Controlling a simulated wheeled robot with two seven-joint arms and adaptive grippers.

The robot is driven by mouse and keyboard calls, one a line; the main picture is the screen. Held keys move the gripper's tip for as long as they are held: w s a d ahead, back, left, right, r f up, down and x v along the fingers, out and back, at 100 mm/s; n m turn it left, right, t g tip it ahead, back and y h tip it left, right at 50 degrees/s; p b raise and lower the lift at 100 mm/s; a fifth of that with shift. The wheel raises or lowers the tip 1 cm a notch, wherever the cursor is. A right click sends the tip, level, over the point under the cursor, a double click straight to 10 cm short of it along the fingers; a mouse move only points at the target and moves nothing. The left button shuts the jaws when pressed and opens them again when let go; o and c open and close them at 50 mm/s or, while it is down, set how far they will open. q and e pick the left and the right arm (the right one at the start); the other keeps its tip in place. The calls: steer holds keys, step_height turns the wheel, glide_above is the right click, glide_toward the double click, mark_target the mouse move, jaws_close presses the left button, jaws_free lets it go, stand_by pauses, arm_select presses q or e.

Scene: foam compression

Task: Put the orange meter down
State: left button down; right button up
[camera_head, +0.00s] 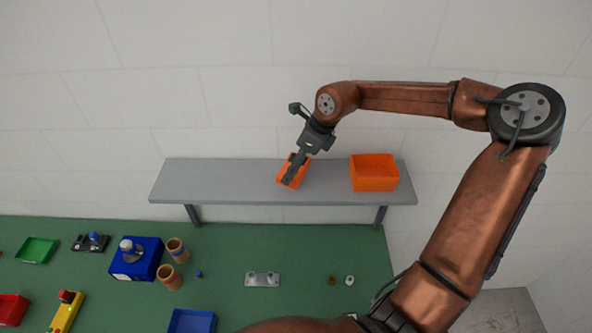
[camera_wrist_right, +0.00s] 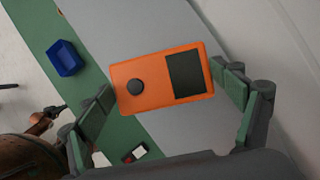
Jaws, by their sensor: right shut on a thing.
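The orange meter (camera_head: 284,168) is over the middle-right part of the grey shelf (camera_head: 220,184) in the head view. My right gripper (camera_head: 291,175) reaches it from above and is shut on it. In the right wrist view the meter (camera_wrist_right: 150,68) lies between the two finger pads of the right gripper (camera_wrist_right: 163,84), its dark screen and round black knob facing the camera. The grey shelf (camera_wrist_right: 130,22) is behind it. I cannot tell whether the meter touches the shelf. My left gripper is not clearly in view.
An open orange bin (camera_head: 374,184) stands on the shelf's right end; the shelf's left half is bare. Below is a green table (camera_head: 225,297) with a blue box (camera_head: 122,270), brown cups (camera_head: 177,250), a metal bracket (camera_head: 262,280) and trays. A wall stands behind.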

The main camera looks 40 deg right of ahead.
step_height(320, 180, down, 3)
steer(key=shift+d+f, duration=0.1)
steer(key=shift+d, duration=0.05)
steer(key=shift+w+f, duration=0.1)
steer(key=shift+w, duration=0.05)
steer(key=o, duration=0.9)
steer(key=shift+f, duration=0.1)
steer(key=o, duration=0.3)
arm_select(q)
steer(key=shift+s, duration=0.15)
steer(key=shift+r, duration=0.15)
